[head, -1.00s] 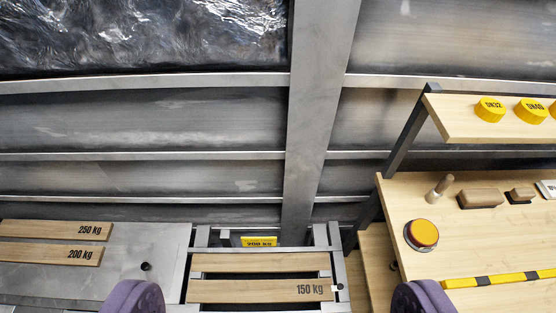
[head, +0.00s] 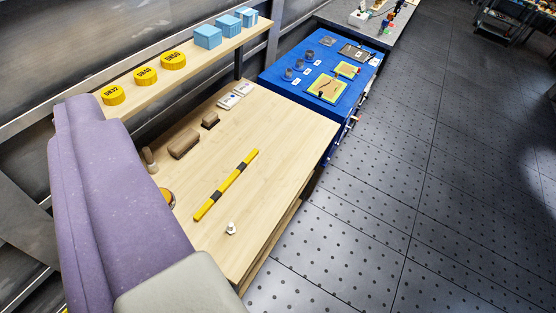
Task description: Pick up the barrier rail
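The barrier rail (head: 226,186) is a slim yellow bar with black bands. It lies flat and slanted on the light wooden workbench (head: 277,150), with clear wood on both sides of it. A large purple and grey part of mine fills the left foreground and hides the near left of the bench. My gripper's fingertips do not show, and nothing touches the rail.
A small white piece (head: 231,228) lies near the rail's lower end. A brown block (head: 184,143) and a partly hidden orange button (head: 168,196) lie left of it. A shelf (head: 216,54) overhangs the back. Open dark floor (head: 400,180) lies to the right.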

